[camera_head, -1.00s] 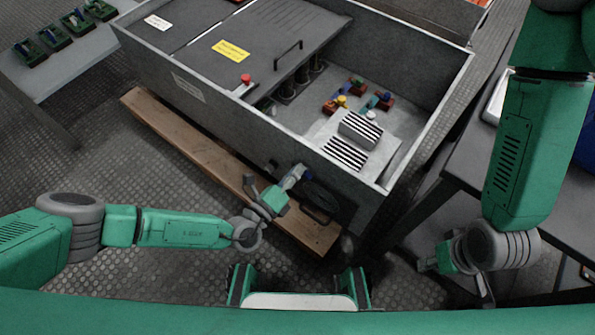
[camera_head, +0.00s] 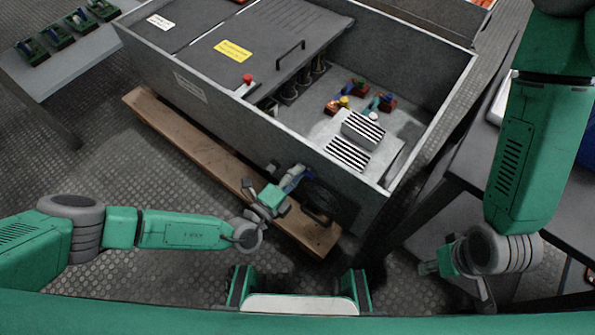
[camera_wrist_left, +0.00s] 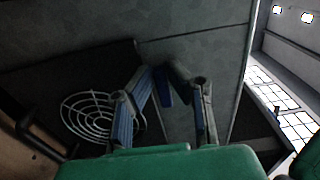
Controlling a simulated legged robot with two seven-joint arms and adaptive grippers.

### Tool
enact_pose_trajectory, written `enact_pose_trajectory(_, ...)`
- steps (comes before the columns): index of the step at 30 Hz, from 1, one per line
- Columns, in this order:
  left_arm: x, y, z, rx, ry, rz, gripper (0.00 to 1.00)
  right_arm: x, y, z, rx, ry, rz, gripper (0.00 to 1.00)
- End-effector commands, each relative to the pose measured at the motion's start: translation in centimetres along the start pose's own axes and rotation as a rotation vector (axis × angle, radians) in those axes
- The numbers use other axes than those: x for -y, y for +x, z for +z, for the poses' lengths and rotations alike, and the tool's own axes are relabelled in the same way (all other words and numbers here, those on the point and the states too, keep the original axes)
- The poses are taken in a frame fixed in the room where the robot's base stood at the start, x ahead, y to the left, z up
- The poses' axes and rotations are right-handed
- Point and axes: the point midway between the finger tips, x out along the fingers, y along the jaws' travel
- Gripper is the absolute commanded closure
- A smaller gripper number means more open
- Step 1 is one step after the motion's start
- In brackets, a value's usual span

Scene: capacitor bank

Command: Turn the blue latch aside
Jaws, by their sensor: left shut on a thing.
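The blue latch (camera_wrist_left: 164,88) is a small dark blue piece on the grey cabinet's front wall, between the fingers in the left wrist view. My left gripper (camera_wrist_left: 172,78) is shut on it; the fingers hide part of the latch. In the head view my left gripper (camera_head: 299,172) reaches the front wall of the cabinet (camera_head: 245,127), and the latch is mostly hidden there. My right gripper (camera_head: 432,266) hangs low at the right, away from the cabinet; its fingers are too small to judge.
A round wire grille (camera_wrist_left: 92,117) lies left of the latch in the wrist view. A wooden beam (camera_head: 190,142) runs along the cabinet's foot. A dark table (camera_head: 470,165) stands at the right. Coloured parts and striped blocks (camera_head: 362,130) sit inside the open cabinet.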

Motion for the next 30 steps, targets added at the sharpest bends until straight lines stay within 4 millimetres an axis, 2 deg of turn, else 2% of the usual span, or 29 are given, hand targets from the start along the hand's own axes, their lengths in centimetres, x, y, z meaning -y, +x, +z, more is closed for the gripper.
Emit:
enact_pose_trajectory(1, -0.4, -0.1, 0.6, 0.009, 0.0, 0.009, 1.0, 0.0, 0.0, 0.0, 0.0, 0.0, 0.0, 0.6)
enact_pose_trajectory(9, -0.4, -0.1, 0.6, 0.01, 0.0, 0.01, 1.0, 0.0, 0.0, 0.0, 0.0, 0.0, 0.0, 0.6)
enact_pose_trajectory(10, -0.4, -0.1, 0.6, 0.01, 0.0, 0.01, 0.84, 0.0, 0.0, 0.0, 0.0, 0.0, 0.0, 0.6)
enact_pose_trajectory(11, -0.4, -0.1, 0.6, 0.01, 0.0, 0.01, 0.74, 0.0, 0.0, 0.0, 0.0, 0.0, 0.0, 0.6)
enact_pose_trajectory(12, -0.4, -0.1, 0.6, 0.01, 0.0, 0.009, 0.68, 0.0, 0.0, 0.0, 0.0, 0.0, 0.0, 0.6)
enact_pose_trajectory(23, -0.2, -0.4, 0.2, 0.004, -0.002, 0.004, 0.68, 0.0, 0.0, 0.1, -0.002, 0.0, 0.0, 0.6)
enact_pose_trajectory(26, -0.2, -1.6, 0.2, 0.004, -0.002, 0.005, 0.68, 0.0, 0.0, 0.1, -0.002, 0.0, 0.0, 0.6)
enact_pose_trajectory(30, -0.3, -4.4, 0.3, 0.004, -0.001, 0.006, 0.68, 0.0, 0.0, 0.1, -0.002, 0.0, 0.0, 0.6)
